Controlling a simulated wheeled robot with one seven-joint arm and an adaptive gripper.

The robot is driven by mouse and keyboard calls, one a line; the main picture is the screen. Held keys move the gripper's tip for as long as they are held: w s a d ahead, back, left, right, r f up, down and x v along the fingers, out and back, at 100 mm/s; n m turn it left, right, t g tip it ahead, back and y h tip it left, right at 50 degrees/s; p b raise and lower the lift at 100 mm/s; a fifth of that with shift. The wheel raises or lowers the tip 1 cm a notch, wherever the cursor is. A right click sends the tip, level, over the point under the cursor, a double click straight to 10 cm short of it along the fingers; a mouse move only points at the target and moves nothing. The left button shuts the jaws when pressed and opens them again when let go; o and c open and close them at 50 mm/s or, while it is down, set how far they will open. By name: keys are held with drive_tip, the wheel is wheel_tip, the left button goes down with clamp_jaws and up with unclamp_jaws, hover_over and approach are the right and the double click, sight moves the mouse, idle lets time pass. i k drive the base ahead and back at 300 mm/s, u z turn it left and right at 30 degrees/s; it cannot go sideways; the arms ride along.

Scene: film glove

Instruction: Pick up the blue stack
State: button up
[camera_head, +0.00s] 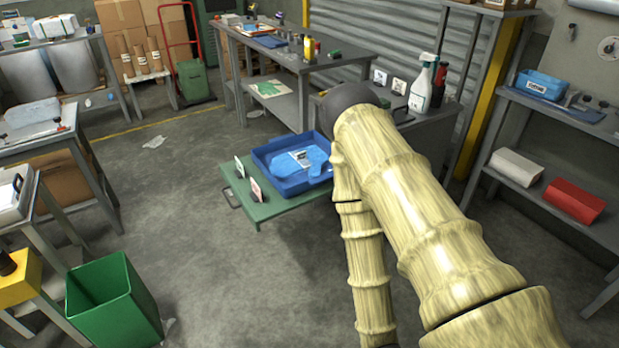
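A blue tray (262,157) sits on the green pulled-out drawer or board (241,199) in the middle of the view. Light-blue flat pieces (315,160) lie in the tray, with a small white and dark label or clip on them; I cannot tell whether they form a stack. My arm, in a pale ribbed sleeve, stands just right of the tray and overlaps its right edge. My gripper does not show.
Two small cards stand on the green surface, left of the tray. A workbench (262,42) and a grey cabinet with a spray bottle (420,90) are behind. A green bin (112,300) stands lower left. A right shelf holds a blue box (540,84). The middle floor is mostly clear.

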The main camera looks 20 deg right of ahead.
sight(312, 159)
drive_tip(key=u, duration=0.85)
drive_tip(key=i, duration=1.3)
drive_tip(key=z, duration=0.8)
drive_tip(key=i, duration=0.7)
drive_tip(key=z, duration=0.75)
